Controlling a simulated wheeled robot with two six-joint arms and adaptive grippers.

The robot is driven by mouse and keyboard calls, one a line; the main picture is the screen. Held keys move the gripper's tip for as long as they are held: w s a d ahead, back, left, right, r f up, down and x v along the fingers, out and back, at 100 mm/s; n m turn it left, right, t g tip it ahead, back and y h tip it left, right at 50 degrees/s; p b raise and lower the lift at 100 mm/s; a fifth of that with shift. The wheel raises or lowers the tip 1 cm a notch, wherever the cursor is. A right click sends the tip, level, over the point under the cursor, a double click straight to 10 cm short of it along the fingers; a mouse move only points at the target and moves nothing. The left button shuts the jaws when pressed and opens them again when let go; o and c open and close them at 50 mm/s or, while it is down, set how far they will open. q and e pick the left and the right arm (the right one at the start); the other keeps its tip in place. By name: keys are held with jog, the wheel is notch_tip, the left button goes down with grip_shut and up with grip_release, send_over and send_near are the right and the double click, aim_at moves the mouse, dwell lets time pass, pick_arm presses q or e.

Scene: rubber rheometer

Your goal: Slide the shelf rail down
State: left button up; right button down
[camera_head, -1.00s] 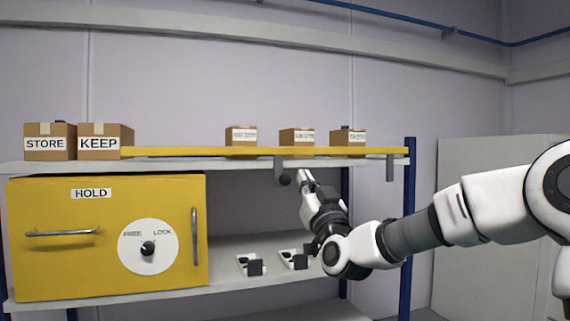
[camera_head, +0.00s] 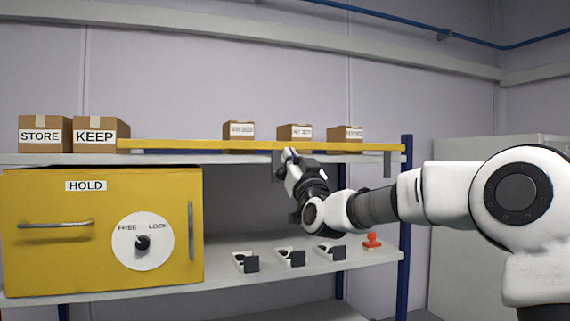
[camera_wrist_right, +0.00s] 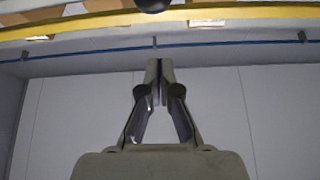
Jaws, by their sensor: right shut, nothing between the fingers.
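The yellow shelf rail (camera_head: 220,145) runs along the front of the upper shelf, level and raised above the board. Two grey brackets hang from it; the right one (camera_head: 387,163) is clear, and the left one (camera_head: 276,160) is partly hidden by my right gripper (camera_head: 289,156). In the right wrist view the rail (camera_wrist_right: 100,21) crosses the top with a black knob (camera_wrist_right: 152,5) at the frame edge. My right gripper (camera_wrist_right: 160,66) is shut and empty, its tips pictured below the knob. I cannot tell whether it touches the bracket. My left gripper is not in view.
Boxes marked STORE (camera_head: 44,135) and KEEP (camera_head: 100,135) and three smaller boxes (camera_head: 295,132) stand on the upper shelf (camera_head: 60,159). Below are a yellow HOLD cabinet (camera_head: 85,245), small black-and-white holders (camera_head: 291,256) and a red stamp (camera_head: 371,241).

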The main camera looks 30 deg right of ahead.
pick_arm(q)
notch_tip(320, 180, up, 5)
jog(key=p, duration=0.3)
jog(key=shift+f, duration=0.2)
pick_arm(e)
jog(key=w+f, duration=0.1)
jog(key=w+d+f, duration=0.1)
jog(key=w, duration=0.1)
jog(key=shift+w+f, duration=0.15)
jog(key=shift+w, duration=0.1)
pick_arm(q)
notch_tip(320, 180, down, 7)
jog(key=b, duration=0.6)
pick_arm(e)
notch_tip(320, 180, down, 5)
jog(key=shift+s+f, duration=0.1)
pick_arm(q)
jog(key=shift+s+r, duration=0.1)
